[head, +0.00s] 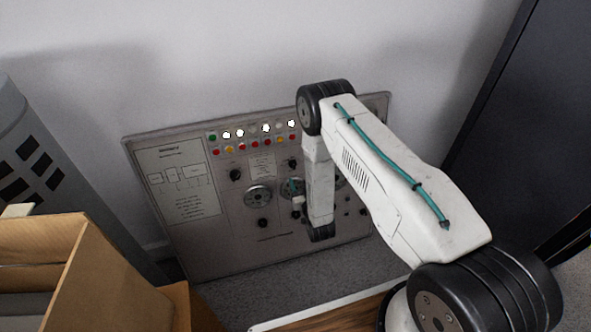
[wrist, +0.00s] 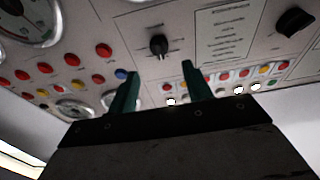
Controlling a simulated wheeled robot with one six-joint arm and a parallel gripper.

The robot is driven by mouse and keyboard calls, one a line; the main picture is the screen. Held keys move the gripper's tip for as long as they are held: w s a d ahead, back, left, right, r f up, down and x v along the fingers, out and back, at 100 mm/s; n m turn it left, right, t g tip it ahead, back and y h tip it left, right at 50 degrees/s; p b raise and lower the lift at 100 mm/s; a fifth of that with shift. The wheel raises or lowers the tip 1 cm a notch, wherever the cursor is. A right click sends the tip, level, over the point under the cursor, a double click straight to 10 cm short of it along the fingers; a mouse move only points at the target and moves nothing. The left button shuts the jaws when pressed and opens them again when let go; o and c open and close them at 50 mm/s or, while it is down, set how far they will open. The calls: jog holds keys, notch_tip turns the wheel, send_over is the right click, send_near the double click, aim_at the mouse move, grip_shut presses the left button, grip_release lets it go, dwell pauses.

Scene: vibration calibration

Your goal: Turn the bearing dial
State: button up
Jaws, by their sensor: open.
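A grey control panel (head: 190,245) leans against the wall, with several round gauges and small black knobs. The labels are too small to read, so I cannot tell which control is the bearing dial. In the wrist view a black knob (wrist: 158,46) with a pale pointer mark shows between and beyond my fingers. A larger black knob (wrist: 295,21) is at upper right, and part of a gauge (wrist: 25,22) at upper left. My gripper (wrist: 160,68) is open, its green fingers apart with nothing between them. In the head view my arm hides part of the panel's right side.
Rows of coloured buttons and lit lamps (head: 240,132) run along the panel's top. A wooden box (head: 100,285) stands at lower left, a grey slotted unit (head: 35,160) behind it. A dark cabinet (head: 500,120) is at right. Grey carpet (head: 270,295) lies below the panel.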

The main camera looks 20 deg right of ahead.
aim_at(294, 167)
jog(key=w, duration=0.7)
jog(key=shift+w, duration=0.2)
jog(key=shift+c, duration=0.3)
jog(key=c, duration=0.9)
